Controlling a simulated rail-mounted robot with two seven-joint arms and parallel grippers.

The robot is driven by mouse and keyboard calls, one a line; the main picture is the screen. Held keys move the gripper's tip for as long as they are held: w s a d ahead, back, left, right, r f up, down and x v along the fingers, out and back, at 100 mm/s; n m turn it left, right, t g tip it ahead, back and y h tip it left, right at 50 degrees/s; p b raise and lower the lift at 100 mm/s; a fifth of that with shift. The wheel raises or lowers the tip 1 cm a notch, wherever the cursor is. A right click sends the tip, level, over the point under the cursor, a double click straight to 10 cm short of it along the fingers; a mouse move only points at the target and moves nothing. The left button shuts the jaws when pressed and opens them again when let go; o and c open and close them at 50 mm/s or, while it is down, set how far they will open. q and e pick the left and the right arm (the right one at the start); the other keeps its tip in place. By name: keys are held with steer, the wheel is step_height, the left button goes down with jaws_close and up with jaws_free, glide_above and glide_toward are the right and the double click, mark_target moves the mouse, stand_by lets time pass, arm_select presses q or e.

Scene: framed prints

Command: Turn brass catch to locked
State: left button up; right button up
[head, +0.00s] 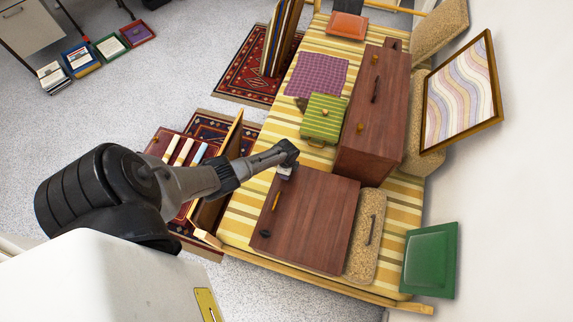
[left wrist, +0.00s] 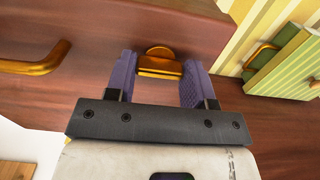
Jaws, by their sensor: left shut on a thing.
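The brass catch (left wrist: 158,64) sits on the brown wooden cabinet (left wrist: 100,30) and shows in the left wrist view between two purple-padded fingers. My left gripper (left wrist: 160,76) is shut on it, one finger on each side. In the head view my left gripper (head: 287,171) is at the upper left corner of the nearer wooden cabinet (head: 315,215), and it hides the catch there. A brass handle (left wrist: 35,66) is to the left of the catch in the wrist view. My right gripper is not in view.
The cabinet lies on a yellow striped cover (head: 245,215). A green striped box (head: 322,119) and a second wooden cabinet (head: 372,120) are close beyond the gripper. A wooden-framed print (head: 460,95) and a green panel (head: 429,260) are at the right. Grey floor (head: 180,65) is open at upper left.

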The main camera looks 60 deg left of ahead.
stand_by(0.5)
arm_select(q)
steer(key=o, duration=0.9)
steer(key=shift+r, duration=0.1)
steer(key=shift+r+p, duration=0.3)
steer(key=shift+r, duration=0.05)
steer(key=shift+r+p, duration=2.65)
steer(key=shift+r, duration=3.8)
